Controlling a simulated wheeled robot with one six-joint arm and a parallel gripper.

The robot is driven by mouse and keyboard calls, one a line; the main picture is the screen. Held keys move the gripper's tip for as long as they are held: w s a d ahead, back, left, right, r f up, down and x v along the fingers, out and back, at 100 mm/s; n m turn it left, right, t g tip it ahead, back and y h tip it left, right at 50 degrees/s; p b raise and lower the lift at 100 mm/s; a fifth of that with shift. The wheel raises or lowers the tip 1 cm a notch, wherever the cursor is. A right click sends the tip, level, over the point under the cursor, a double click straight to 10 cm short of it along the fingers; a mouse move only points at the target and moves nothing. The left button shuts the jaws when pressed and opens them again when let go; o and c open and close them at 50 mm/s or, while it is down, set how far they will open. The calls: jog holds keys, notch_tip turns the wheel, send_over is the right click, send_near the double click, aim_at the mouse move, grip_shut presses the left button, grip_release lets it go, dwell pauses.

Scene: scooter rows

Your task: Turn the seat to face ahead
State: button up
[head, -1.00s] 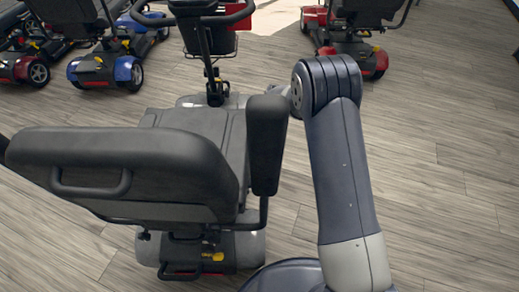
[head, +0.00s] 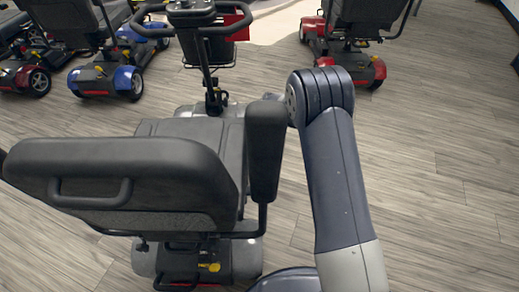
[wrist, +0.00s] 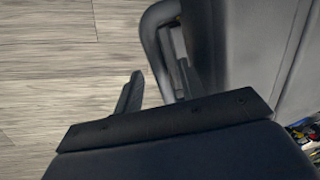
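The scooter's grey seat (head: 190,131) stands in front of me in the head view. Its dark backrest (head: 120,170) is nearest me and sits left of the line from the tiller (head: 206,65) to the rear body (head: 202,262), so the seat looks slightly off line. The right armrest (head: 266,150) stands raised beside the backrest. My gripper is hidden in the head view, beyond that armrest. In the wrist view my gripper (wrist: 158,90) is beside a curved dark bar (wrist: 155,45), with grey seat surface to the right.
A red scooter (head: 345,70) stands at the back right, and a blue one (head: 105,75) at the back left, with another red one (head: 25,75) at the far left. The wood floor (head: 440,180) on the right is clear.

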notch_tip(320, 180, up, 11)
jog(key=d+p, duration=0.2)
jog(key=shift+f, duration=0.2)
jog(key=shift+w+f, duration=0.1)
